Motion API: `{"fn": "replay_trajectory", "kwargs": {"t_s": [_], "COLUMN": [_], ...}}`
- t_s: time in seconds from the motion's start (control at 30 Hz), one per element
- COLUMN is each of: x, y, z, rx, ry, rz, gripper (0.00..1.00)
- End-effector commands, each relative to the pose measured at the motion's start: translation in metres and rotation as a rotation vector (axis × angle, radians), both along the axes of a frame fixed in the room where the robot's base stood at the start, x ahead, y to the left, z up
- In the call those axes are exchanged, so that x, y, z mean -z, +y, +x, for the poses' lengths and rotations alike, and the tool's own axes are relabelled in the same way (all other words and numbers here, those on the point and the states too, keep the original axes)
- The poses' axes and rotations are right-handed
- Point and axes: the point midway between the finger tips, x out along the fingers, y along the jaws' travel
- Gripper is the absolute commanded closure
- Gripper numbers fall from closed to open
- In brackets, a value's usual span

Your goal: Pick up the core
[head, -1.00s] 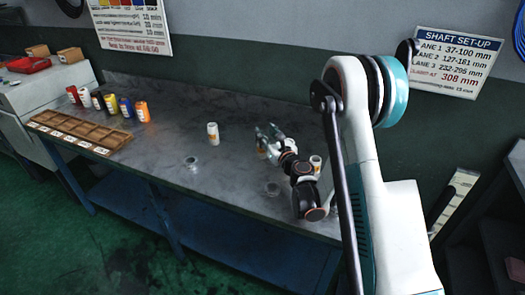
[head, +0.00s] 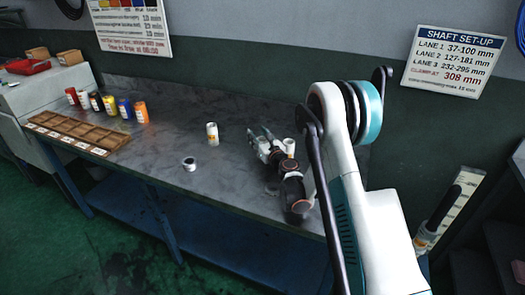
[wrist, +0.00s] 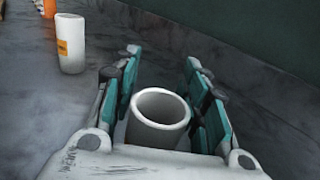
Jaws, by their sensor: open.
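A hollow white core (wrist: 155,134) stands upright between the two fingers of my gripper (wrist: 162,60) in the wrist view, close to the palm. Its open top faces the camera and its lower part is hidden by the palm. The fingers are spread on either side, with a gap at the left. In the head view my gripper (head: 260,136) is low over the workbench. A white cylinder (head: 289,147) shows right beside it there; I cannot tell whether it is the same core.
A white roll with an orange label (head: 212,132) stands left of my gripper. A small white ring (head: 189,164) lies nearer the bench's front edge. Several coloured rolls (head: 140,112) stand behind a brown compartment tray (head: 80,138) at left. The dark wall rises behind the bench.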

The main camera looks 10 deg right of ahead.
Motion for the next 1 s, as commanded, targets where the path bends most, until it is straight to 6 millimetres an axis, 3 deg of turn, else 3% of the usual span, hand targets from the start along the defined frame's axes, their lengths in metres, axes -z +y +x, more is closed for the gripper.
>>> {"fn": "replay_trajectory", "kwargs": {"t_s": [0.2,0.37,1.0], "x": [-0.0006,-0.0006,-0.0005], "y": [0.0004,0.0003,0.0004], "z": [0.0007,0.0006,0.0005], "rx": [0.0,0.0,0.0], "ry": [0.0,0.0,0.0], "rz": [0.0,0.0,0.0], "gripper": [0.59,0.93,0.99]}}
